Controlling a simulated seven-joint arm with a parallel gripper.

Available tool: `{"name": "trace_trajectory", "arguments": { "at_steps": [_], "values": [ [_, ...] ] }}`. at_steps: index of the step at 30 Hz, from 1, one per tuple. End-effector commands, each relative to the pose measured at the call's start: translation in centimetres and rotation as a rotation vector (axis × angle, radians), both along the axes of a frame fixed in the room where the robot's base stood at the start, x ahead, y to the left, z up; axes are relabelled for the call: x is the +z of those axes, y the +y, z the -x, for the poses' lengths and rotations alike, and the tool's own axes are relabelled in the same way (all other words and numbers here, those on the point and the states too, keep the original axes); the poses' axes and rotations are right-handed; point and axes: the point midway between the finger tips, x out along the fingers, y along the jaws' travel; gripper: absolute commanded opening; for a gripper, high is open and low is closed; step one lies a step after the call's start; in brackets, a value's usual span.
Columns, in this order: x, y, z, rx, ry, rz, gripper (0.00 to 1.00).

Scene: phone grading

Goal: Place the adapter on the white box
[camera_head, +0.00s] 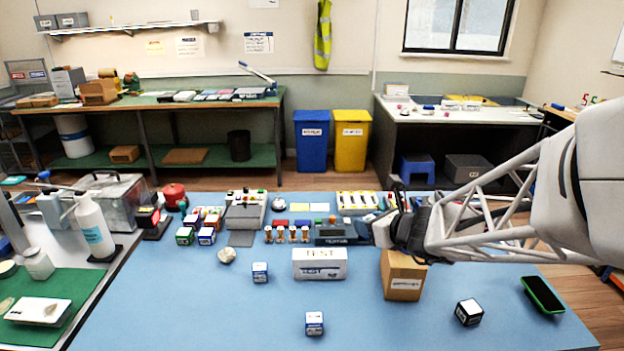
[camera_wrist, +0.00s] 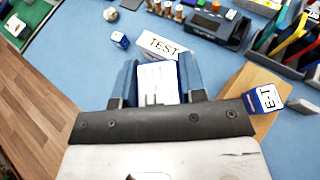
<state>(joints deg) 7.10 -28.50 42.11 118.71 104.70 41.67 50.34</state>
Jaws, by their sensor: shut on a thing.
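My gripper (camera_head: 384,230) hangs over the blue table, to the right of the white box and above its height. In the wrist view it (camera_wrist: 158,84) is shut on a pale block with faint print, which I take to be the adapter (camera_wrist: 157,80). The jaws cover its sides. The white box (camera_head: 320,270), marked TEST, stands on the table. In the wrist view the white box (camera_wrist: 163,44) lies beyond the jaws, apart from the held block. Its top looks bare.
A cardboard box (camera_head: 402,284) stands close below my gripper. Several small items line the table's back.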

Motion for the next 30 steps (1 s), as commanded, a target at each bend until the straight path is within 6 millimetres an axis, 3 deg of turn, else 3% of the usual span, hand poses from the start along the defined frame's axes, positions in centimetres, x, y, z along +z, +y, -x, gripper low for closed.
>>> {"name": "trace_trajectory", "arguments": {
  "at_steps": [6, 17, 30],
  "values": [
    [-0.1, 3.0, 1.4, 0.071, 0.003, 0.0, 0.15],
    [-0.2, 6.0, 2.9, 0.143, 0.006, 0.0, 0.15],
    [-7.5, 5.8, 2.9, 0.141, 0.01, -0.001, 0.15]
  ]
}}
